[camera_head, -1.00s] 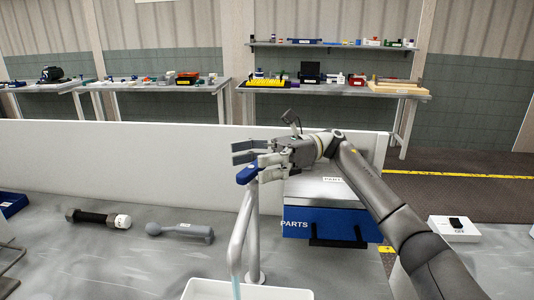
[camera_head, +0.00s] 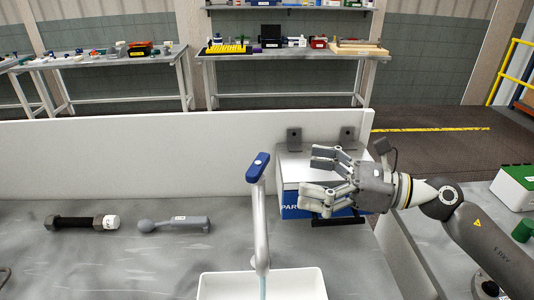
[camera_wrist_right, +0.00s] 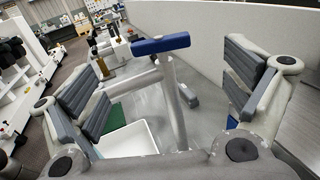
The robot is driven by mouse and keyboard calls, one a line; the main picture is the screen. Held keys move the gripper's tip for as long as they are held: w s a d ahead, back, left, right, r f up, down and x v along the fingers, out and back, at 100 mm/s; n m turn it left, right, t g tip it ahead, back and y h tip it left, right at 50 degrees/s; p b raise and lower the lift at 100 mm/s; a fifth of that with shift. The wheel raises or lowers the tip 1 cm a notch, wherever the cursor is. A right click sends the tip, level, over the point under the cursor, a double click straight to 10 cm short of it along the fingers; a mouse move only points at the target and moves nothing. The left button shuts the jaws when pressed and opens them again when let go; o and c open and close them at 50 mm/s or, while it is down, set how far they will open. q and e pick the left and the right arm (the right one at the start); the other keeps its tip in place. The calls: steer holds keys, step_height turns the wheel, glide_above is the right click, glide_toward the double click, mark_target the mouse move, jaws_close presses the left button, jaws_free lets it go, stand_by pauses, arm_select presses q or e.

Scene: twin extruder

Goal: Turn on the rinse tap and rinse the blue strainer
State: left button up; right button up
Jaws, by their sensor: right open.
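The rinse tap (camera_head: 260,225) is a grey metal pipe with a blue lever (camera_head: 258,167) on top. A light blue stream shows below its spout, over a white basin (camera_head: 212,288). In the right wrist view the blue lever (camera_wrist_right: 161,44) lies ahead, between the spread fingers. My right gripper (camera_head: 312,175) is open and empty, to the right of the lever and apart from it, in front of the parts box. It also shows open in the right wrist view (camera_wrist_right: 165,90). I do not see the blue strainer in these frames. My left gripper is not in view.
A blue and grey parts box (camera_head: 290,198) stands against the low white wall (camera_head: 130,155). A grey tool (camera_head: 175,224) and a black and white tool (camera_head: 82,223) lie on the left counter. A green and white box (camera_head: 515,185) sits at right.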

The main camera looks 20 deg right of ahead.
mark_target(258, 163)
steer(key=p+x, duration=0.2)
steer(key=x, duration=0.1)
steer(key=p+x, duration=0.2)
steer(key=x, duration=0.1)
steer(key=p+x, duration=0.2)
steer(key=x, duration=0.1)
steer(key=shift+w+a+r, duration=0.1)
steer(key=shift+a+r, duration=0.05)
steer(key=shift+r, duration=0.15)
steer(key=shift+w+a+f, duration=0.15)
steer(key=shift+w+a, duration=0.15)
steer(key=shift+a, duration=0.1)
steer(key=shift+c, duration=0.3)
